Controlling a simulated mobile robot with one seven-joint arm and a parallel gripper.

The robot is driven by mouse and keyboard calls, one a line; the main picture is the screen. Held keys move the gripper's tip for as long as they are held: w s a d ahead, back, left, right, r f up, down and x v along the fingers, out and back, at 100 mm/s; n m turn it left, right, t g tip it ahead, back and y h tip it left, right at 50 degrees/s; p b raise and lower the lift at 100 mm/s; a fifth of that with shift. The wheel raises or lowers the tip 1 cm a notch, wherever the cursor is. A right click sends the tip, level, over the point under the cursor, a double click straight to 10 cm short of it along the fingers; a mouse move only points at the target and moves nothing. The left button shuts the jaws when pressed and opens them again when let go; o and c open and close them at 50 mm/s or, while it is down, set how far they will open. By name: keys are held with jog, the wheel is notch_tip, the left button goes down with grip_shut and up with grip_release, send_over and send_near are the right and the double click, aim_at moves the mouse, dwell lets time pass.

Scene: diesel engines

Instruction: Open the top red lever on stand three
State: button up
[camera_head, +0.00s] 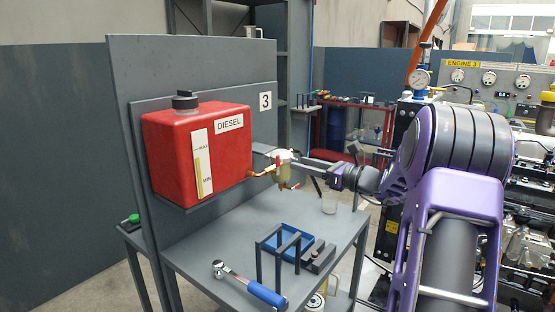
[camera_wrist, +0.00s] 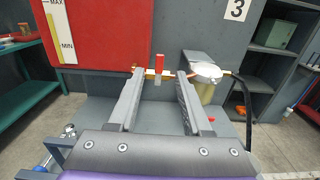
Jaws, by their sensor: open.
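Stand three has a red diesel tank (camera_head: 180,160) on its grey back panel, with the number 3 sign (camera_head: 265,101) to its right. The top red lever (camera_wrist: 159,63) stands upright on the copper fuel line in the wrist view; in the head view it is a small red piece (camera_head: 278,161) by the filter. My gripper (camera_wrist: 160,75) is open, with one finger either side of the lever as seen from the wrist; contact cannot be told. It reaches in from the right in the head view (camera_head: 301,160). A lower red lever (camera_head: 290,186) sits below the filter.
The pale filter bowl (camera_wrist: 206,78) is just right of my fingers, with a black hose beside it. On the stand's table are a blue tray (camera_head: 290,238), a dark rack, a ratchet (camera_head: 250,285) and a clear beaker (camera_head: 329,203). An engine stands at the right.

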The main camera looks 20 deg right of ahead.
aim_at(279, 158)
jog(key=x, duration=0.9)
jog(key=shift+w+a, duration=0.1)
jog(key=shift+w, duration=0.05)
grip_shut()
